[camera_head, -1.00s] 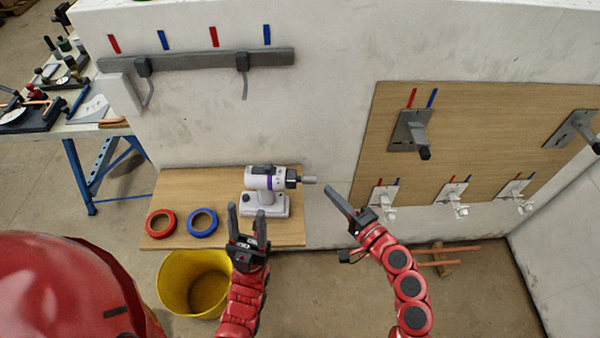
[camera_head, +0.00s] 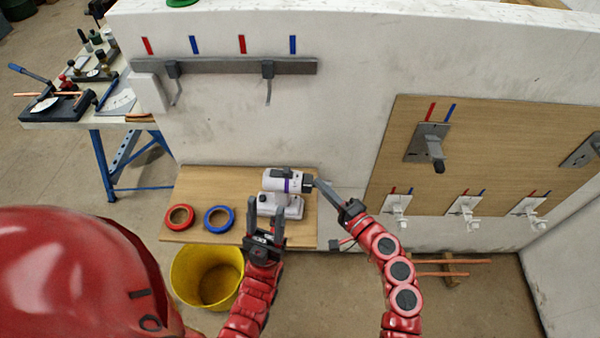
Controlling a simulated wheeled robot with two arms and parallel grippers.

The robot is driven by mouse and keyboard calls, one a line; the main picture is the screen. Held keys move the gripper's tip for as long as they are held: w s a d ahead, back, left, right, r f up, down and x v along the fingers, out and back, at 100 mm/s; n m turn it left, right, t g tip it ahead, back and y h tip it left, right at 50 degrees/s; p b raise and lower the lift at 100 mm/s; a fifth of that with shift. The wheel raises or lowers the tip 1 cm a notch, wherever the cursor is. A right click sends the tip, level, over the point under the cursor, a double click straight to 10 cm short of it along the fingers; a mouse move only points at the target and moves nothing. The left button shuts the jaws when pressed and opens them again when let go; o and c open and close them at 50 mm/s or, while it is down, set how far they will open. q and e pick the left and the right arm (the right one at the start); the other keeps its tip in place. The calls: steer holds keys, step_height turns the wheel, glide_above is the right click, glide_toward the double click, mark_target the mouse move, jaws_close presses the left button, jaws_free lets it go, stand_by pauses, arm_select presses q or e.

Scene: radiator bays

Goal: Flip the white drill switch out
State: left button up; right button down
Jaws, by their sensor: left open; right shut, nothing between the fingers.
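The white drill (camera_head: 277,181) with a purple band and dark parts stands upright on its base on the wooden shelf (camera_head: 215,179). Its chuck end points right. I cannot make out its switch at this size. My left gripper (camera_head: 266,212) is open, its fingers pointing up in front of the drill's base; I cannot tell whether they touch it.
A red tape roll (camera_head: 181,217) and a blue tape roll (camera_head: 219,219) lie on the shelf left of the drill. A yellow bucket (camera_head: 207,275) stands on the floor below. A wooden panel (camera_head: 500,160) with brackets is on the white wall at right.

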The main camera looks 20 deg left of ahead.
mark_target(300, 183)
steer(key=a+p, duration=0.1)
steer(key=a, duration=0.1)
steer(key=w+a+p, duration=0.1)
steer(key=a, duration=0.2)
steer(key=shift+w+a, duration=0.15)
steer(key=shift+a, duration=0.1)
steer(key=shift+s+a, duration=0.2)
steer(key=shift+a, duration=0.3)
steer(key=shift+f, duration=0.1)
steer(key=shift+w, duration=0.1)
